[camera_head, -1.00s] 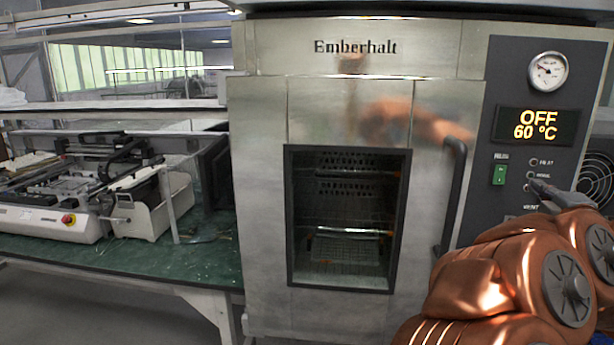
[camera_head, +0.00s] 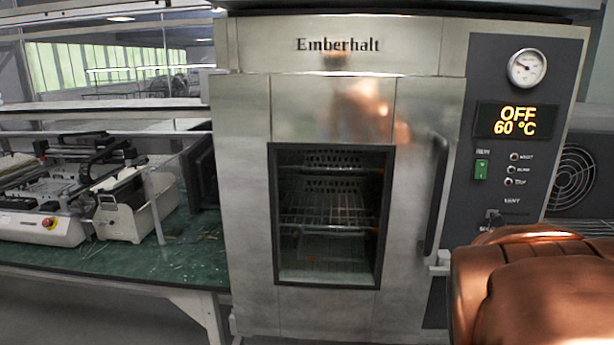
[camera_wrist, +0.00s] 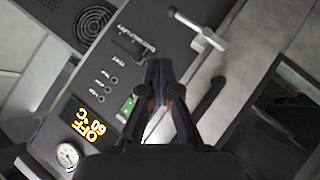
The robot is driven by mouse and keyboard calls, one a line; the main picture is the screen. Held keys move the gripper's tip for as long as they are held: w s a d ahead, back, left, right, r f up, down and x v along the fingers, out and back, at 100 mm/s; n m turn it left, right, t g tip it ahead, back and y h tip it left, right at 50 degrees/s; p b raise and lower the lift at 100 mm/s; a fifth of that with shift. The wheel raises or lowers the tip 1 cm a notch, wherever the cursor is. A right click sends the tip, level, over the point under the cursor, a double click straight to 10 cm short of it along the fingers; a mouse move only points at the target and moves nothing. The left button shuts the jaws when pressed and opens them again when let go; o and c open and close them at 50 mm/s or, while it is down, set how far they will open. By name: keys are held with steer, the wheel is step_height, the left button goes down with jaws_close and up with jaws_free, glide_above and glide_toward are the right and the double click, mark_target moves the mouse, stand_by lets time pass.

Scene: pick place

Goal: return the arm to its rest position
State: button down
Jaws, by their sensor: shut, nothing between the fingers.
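My gripper (camera_wrist: 160,75) shows in the wrist view with its dark fingers closed together and nothing between them. It is in front of the oven's control panel (camera_wrist: 65,85), apart from it as far as I can tell. In the head view my copper-coloured arm fills the lower right corner, and the gripper itself is hidden behind it. The steel Emberhalt oven (camera_head: 240,180) stands in the middle of the head view with its door closed. Its display (camera_head: 515,121) reads OFF, 60 °C.
A dark door handle (camera_head: 435,200) and a pale latch (camera_head: 440,262) stick out from the oven near my arm. The panel has a green switch (camera_head: 481,170), small buttons and a dial gauge (camera_head: 527,68). A green bench (camera_head: 190,250) with machines stands left.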

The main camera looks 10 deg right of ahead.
steer(key=s+a+f+g+y, duration=0.3)
steer(key=s+a+f, duration=0.25)
steer(key=a, duration=0.35)
steer(key=s+a+f+g+y, duration=0.2)
steer(key=s+a+f+y, duration=0.15)
steer(key=a+f, duration=0.4)
steer(key=s+a+f+g+y, duration=0.1)
steer(key=s+a+g, duration=0.3)
steer(key=s+a, duration=0.8)
steer(key=shift+s+f+y, duration=0.2)
steer(key=shift+s+y, duration=0.15)
steer(key=shift+y, duration=0.3)
